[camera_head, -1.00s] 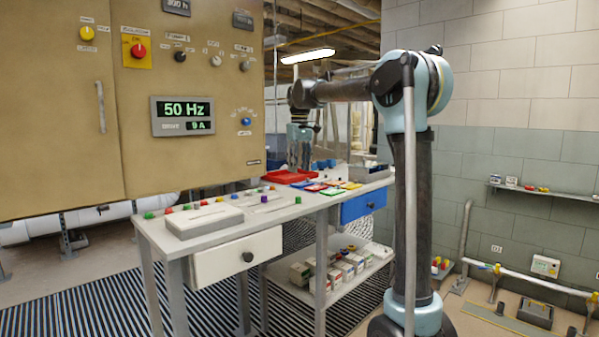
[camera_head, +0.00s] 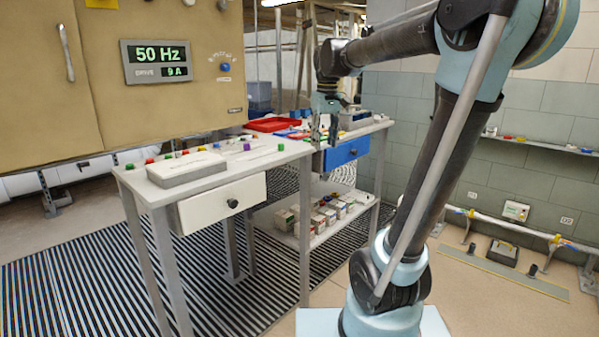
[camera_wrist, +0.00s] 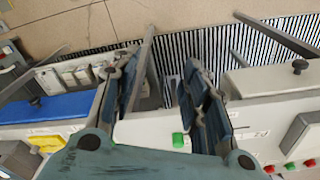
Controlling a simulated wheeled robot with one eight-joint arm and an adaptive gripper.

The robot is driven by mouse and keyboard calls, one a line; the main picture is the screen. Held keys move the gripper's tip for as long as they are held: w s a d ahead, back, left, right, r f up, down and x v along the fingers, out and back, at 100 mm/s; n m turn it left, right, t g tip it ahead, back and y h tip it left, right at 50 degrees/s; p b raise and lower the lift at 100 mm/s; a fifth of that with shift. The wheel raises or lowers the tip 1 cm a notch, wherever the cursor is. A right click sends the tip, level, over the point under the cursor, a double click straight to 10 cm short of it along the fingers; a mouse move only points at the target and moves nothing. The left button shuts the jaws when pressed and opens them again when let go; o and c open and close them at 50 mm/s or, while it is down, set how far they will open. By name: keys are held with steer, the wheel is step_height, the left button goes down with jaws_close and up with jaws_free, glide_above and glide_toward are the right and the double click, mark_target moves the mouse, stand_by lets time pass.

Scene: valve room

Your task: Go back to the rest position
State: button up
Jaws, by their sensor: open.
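My gripper (camera_head: 324,128) points down beside the right end of the workbench, in front of the blue drawer (camera_head: 345,152). In the wrist view my gripper (camera_wrist: 156,88) has its two fingers spread apart with nothing between them. Beyond the fingers, that view shows the bench front, a green button (camera_wrist: 178,140) and striped floor. The bench top (camera_head: 262,155) carries a red tray (camera_head: 272,125) and several coloured buttons. My arm is bent, with its upper link reaching left toward the bench.
A white drawer (camera_head: 222,203) with a black knob is under the bench. A lower shelf (camera_head: 277,228) holds several small boxes. A tan cabinet (camera_head: 150,95) with a 50 Hz display stands left. A pipe (camera_head: 520,235) runs along the right wall.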

steer(key=s+d+f+m, duration=0.1)
steer(key=s+d+f, duration=0.2)
steer(key=s+f, duration=0.4)
steer(key=s+d+f+m+t, duration=0.1)
steer(key=s+d+f, duration=0.3)
steer(key=s+f, duration=0.4)
steer(key=s+d+f+m, duration=0.2)
steer(key=s+d+f, duration=0.2)
steer(key=s+f, duration=0.4)
step_height(320, 180, down, 2)
steer(key=shift+m, duration=0.3)
steer(key=shift+w+f, duration=0.2)
steer(key=shift+w, duration=0.2)
